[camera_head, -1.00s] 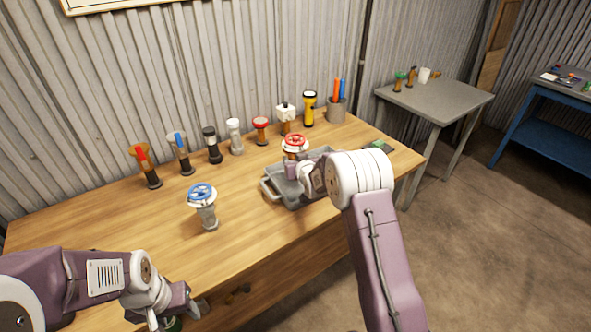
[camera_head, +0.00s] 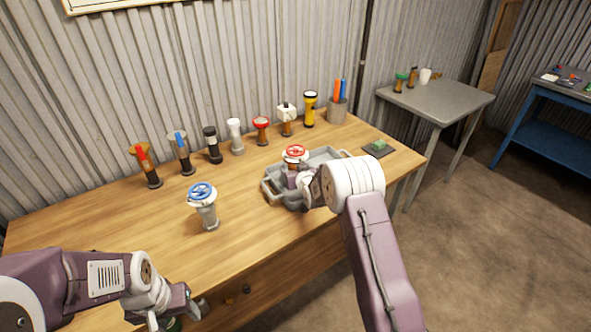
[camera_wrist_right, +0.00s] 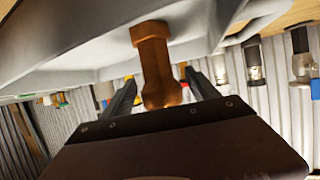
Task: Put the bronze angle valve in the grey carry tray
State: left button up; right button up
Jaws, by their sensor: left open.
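The bronze angle valve has a red handwheel (camera_head: 295,153) above a bronze body (camera_wrist_right: 156,70). It stands upright over the grey carry tray (camera_head: 270,190), with its lower part hidden by the jaws in the head view. I cannot tell whether its base touches the tray floor. My right gripper (camera_head: 294,180) is around the valve body, one finger on each side in the wrist view. The tray surface (camera_wrist_right: 85,45) is close to the valve's hex end.
A blue-wheeled valve (camera_head: 203,205) stands left of the tray. A row of nozzles, valves and torches, including a yellow torch (camera_head: 310,108), lines the back. A green item on a dark pad (camera_head: 378,148) lies right of the tray. The table's left middle is clear.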

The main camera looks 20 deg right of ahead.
jog(key=shift+r, duration=0.1)
jog(key=shift+s+r, duration=0.1)
jog(key=shift+r, duration=0.1)
jog(key=v, duration=1.1)
jog(key=shift+s+r, duration=0.15)
jog(key=shift+s, duration=0.25)
jog(key=s+f+g, duration=0.2)
jog(key=s+g, duration=0.2)
jog(key=s, duration=0.6)
jog(key=s+a+f+g, duration=0.1)
jog(key=s+g, duration=0.3)
jog(key=s, duration=0.5)
jog(key=s+a+f+g, duration=0.1)
jog(key=s+g, duration=0.3)
jog(key=s, duration=0.6)
jog(key=shift+s+f, duration=0.3)
jog(key=shift+f, duration=0.6)
